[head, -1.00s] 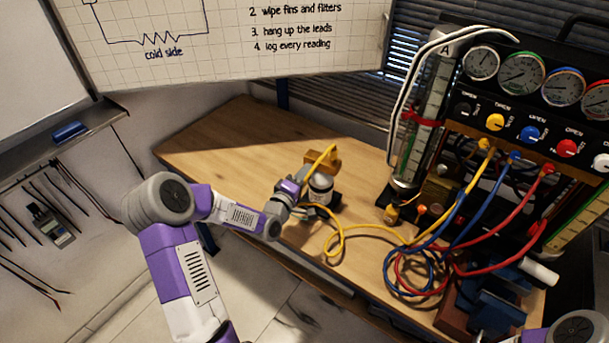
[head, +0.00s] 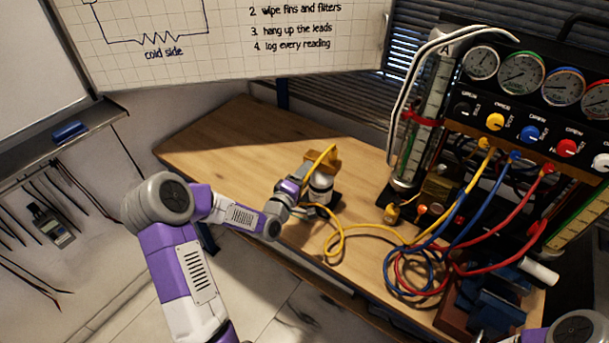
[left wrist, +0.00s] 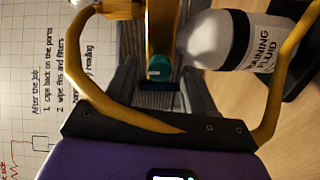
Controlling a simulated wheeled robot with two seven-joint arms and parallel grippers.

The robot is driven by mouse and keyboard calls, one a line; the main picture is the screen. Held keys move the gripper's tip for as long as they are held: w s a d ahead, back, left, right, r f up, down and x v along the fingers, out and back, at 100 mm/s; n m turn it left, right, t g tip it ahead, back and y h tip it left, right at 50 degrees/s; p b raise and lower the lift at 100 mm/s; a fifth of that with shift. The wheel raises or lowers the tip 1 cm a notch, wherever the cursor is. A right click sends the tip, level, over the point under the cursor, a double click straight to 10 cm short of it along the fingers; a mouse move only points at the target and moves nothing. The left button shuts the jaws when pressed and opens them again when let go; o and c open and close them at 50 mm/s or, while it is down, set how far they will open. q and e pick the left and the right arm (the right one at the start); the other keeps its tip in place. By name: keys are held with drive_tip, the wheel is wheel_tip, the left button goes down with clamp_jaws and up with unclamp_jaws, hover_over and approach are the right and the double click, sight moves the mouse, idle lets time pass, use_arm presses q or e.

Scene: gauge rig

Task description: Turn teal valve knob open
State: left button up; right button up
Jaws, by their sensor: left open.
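A teal knob (left wrist: 159,68) shows in the left wrist view at the lower end of a brass valve body (left wrist: 160,28). In the head view the brass part (head: 329,160) stands on the bench, and the teal knob is hidden there. My left gripper (head: 305,180) is at the brass part. In the left wrist view its dark fingers (left wrist: 158,88) are open, one on each side of the knob. I cannot tell whether they touch it. My right gripper is out of view; only part of my right arm shows at the lower right.
A white bottle of fluid (left wrist: 215,40) stands close right of the knob in the wrist view. A yellow lead (head: 335,240) curves around the gripper area. The gauge panel (head: 530,120), with coiled blue and red leads (head: 405,285), stands to the right. The wooden bench (head: 235,135) is clear behind left.

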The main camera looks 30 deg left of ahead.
use_arm(q)
drive_tip(key=s, duration=0.7)
drive_tip(key=shift+s, duration=0.25)
drive_tip(key=shift+d, duration=0.1)
